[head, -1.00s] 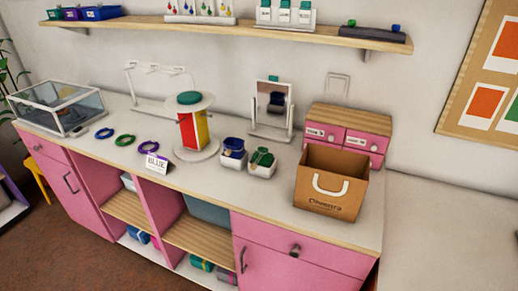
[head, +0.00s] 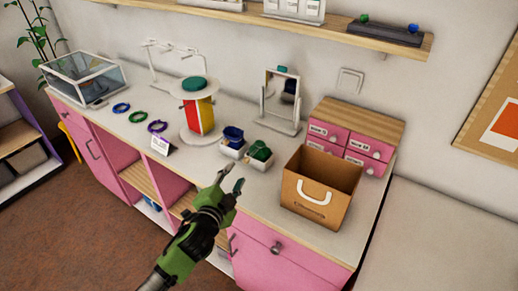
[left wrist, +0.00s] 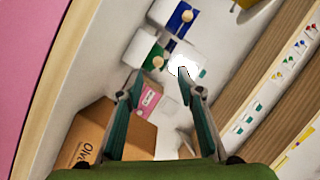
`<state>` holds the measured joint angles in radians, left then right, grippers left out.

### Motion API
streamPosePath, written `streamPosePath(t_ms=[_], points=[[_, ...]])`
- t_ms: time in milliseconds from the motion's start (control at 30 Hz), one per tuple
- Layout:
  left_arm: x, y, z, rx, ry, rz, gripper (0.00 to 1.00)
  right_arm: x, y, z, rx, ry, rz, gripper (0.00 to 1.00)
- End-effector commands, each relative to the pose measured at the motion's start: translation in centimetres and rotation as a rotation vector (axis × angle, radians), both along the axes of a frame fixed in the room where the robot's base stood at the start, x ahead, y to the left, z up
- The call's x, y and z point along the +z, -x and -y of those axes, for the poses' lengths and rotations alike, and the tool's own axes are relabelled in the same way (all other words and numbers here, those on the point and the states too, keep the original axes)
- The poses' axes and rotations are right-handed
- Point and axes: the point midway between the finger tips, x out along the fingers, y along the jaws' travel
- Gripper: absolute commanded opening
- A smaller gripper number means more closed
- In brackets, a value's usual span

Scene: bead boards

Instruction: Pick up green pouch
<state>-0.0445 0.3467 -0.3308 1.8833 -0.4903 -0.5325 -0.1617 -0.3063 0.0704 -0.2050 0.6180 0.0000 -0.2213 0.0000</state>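The green pouch (head: 260,151) sits in a small white bin (head: 256,163) on the white counter. Beside it, to the left, a blue pouch (head: 233,134) sits in a matching bin. My left gripper (head: 231,182) is in front of and below the green pouch's bin in the head view, apart from it, with its fingers spread. In the left wrist view its two fingers (left wrist: 160,85) are open and empty. The green pouch (left wrist: 157,54) shows there just beyond the fingertips. My right gripper is not in view.
A cardboard box (head: 318,192) stands right of the bins, with pink drawers (head: 355,150) behind it. A round stand (head: 199,115) and a mirror (head: 281,95) are behind the bins. Rings and a small sign (head: 161,145) lie to the left.

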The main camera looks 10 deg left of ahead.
Motion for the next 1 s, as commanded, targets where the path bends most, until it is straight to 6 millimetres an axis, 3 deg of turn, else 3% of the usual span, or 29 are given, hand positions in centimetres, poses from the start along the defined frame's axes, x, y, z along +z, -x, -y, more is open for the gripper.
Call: streamPosePath(t_ms=[200,467,800,1000], points=[[-0.6,-3.3,0.1,0.0,0.002,0.001,0.34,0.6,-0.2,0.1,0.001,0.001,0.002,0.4],[-0.9,-4.7,0.3,-0.001,0.003,0.0,0.34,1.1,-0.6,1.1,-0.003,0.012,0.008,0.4],[-1.9,-8.5,0.7,0.001,0.004,-0.001,0.34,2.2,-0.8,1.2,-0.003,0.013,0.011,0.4],[-2.2,-9.1,0.7,-0.001,0.003,-0.001,0.34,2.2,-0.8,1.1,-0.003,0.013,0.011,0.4]])
